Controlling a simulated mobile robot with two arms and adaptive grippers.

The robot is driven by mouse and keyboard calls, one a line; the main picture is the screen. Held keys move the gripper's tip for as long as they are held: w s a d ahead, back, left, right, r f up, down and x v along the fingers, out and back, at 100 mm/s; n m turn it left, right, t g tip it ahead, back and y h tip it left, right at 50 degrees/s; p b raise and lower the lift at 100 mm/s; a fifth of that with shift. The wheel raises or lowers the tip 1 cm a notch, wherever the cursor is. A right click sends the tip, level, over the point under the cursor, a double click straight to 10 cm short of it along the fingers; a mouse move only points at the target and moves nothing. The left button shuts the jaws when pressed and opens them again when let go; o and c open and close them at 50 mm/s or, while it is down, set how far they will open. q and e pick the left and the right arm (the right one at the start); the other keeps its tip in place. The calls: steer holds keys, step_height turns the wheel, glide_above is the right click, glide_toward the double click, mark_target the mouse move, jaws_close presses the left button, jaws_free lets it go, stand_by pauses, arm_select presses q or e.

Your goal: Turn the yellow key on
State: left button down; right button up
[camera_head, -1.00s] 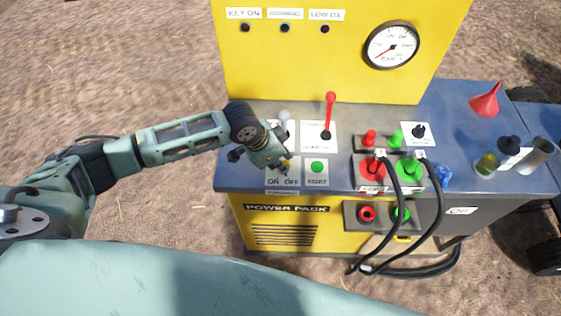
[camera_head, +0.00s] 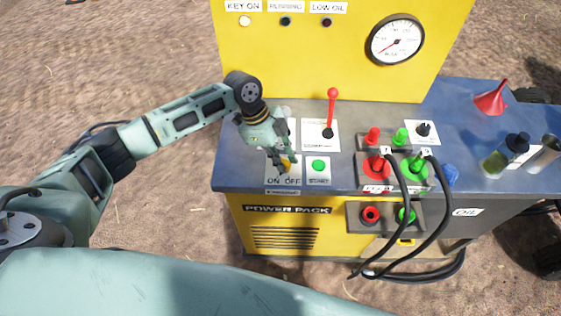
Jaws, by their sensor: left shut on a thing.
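The yellow key (camera_head: 286,163) stands on the ON/OFF plate (camera_head: 283,181) on the blue top of the power pack. My left gripper (camera_head: 283,164) reaches down over this plate and is shut on the key, which shows as a small yellow patch by the fingertips. The fingers hide much of the key, so its exact angle cannot be told. The KEY ON lamp (camera_head: 244,21) on the yellow panel is lit pale. My right gripper is not in view.
A green START button (camera_head: 318,165) sits just right of the key plate. A red-knobbed lever (camera_head: 332,113) stands behind it. Red and green couplings with black hoses (camera_head: 401,188) are further right. A gauge (camera_head: 395,40) is on the panel.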

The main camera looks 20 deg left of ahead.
arm_select(q)
steer(key=shift+w+m+g+b, duration=0.1)
steer(key=shift+m+g+b, duration=0.3)
steer(key=shift+m, duration=0.4)
steer(key=c, duration=1.7)
jaws_free()
steer(key=v, duration=1.2)
steer(key=shift+d+r, duration=0.1)
steer(key=shift+d, duration=0.05)
